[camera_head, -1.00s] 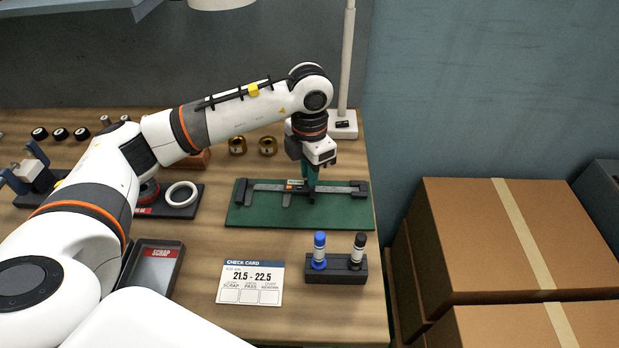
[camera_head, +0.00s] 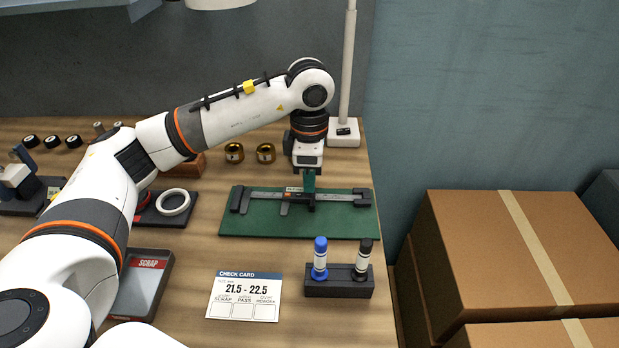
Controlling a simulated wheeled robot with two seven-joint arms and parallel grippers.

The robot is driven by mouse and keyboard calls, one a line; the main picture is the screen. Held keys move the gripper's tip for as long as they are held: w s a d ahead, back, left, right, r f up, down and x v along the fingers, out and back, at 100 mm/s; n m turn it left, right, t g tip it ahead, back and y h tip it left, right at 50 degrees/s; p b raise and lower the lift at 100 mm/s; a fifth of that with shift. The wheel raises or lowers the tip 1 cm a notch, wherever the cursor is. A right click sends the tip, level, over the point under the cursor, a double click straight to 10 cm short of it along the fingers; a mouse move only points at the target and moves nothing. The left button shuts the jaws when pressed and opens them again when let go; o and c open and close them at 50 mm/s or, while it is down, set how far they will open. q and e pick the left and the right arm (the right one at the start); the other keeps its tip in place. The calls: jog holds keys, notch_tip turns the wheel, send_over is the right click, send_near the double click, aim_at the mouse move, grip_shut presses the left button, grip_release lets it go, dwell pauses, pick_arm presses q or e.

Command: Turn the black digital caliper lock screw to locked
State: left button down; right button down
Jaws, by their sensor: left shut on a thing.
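The black digital caliper (camera_head: 335,196) lies across two dark end rests on a green mat (camera_head: 260,223). Its jaws point toward the front. My left gripper (camera_head: 308,188) points straight down over the caliper's slider, its teal fingers shut at the slider's top edge. The lock screw is too small to make out and is hidden by the fingers, so I cannot tell its position. My right gripper is out of view.
A check card (camera_head: 244,296) and a marker stand (camera_head: 339,283) with a blue and a black marker lie in front of the mat. A scrap tray (camera_head: 143,281) and a white ring (camera_head: 173,202) are at left. A lamp post (camera_head: 348,80) rises behind. Cardboard boxes (camera_head: 470,250) stand at right.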

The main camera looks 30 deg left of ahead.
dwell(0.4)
pick_arm(q)
jog(key=c, duration=1.3)
grip_release()
jog(key=shift+c, duration=0.2)
notch_tip(320, 180, up, 12)
